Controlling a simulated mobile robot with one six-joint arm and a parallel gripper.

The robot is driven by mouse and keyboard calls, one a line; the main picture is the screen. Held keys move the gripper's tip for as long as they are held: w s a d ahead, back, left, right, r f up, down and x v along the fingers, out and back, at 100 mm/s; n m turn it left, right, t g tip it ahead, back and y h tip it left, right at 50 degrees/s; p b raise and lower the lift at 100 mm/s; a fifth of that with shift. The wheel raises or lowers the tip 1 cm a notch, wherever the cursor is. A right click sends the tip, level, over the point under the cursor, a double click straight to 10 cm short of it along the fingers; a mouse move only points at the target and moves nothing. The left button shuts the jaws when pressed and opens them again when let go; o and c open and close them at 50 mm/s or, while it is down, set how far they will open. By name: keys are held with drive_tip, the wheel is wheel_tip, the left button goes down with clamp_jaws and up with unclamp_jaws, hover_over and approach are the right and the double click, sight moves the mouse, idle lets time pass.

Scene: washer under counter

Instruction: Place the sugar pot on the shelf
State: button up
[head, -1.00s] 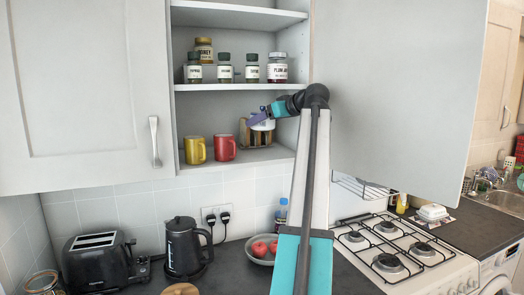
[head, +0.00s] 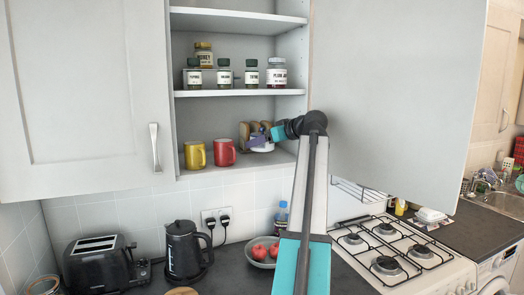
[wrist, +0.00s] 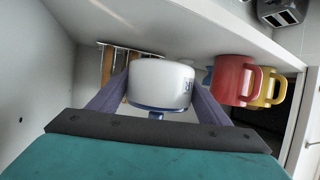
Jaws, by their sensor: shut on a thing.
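The sugar pot (head: 262,148) is white and sits low in the right part of the open cupboard's lowest shelf (head: 240,163). In the wrist view the white pot (wrist: 160,82) with its blue-rimmed lid and blue knob lies between my two purple fingers. The wrist picture is upside down, so the pot is about upright. My gripper (head: 259,138) is shut on the pot. The pot is at or just above the shelf board; I cannot tell whether it touches.
A red mug (head: 223,152) and a yellow mug (head: 195,154) stand left of the pot. Several jars (head: 224,75) fill the shelf above. The open cupboard door (head: 390,95) stands to the right of my arm.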

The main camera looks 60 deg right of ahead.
sight(263, 150)
drive_tip(key=shift+a+f+p, duration=0.1)
drive_tip(key=shift+f+p, duration=0.5)
drive_tip(key=shift+f, duration=1.1)
drive_tip(key=shift+f, duration=0.2)
drive_tip(key=o, duration=1.3)
drive_tip(key=shift+r, duration=0.2)
drive_tip(key=b+v, duration=0.4)
drive_tip(key=v, duration=0.8)
drive_tip(key=shift+a+r, duration=0.1)
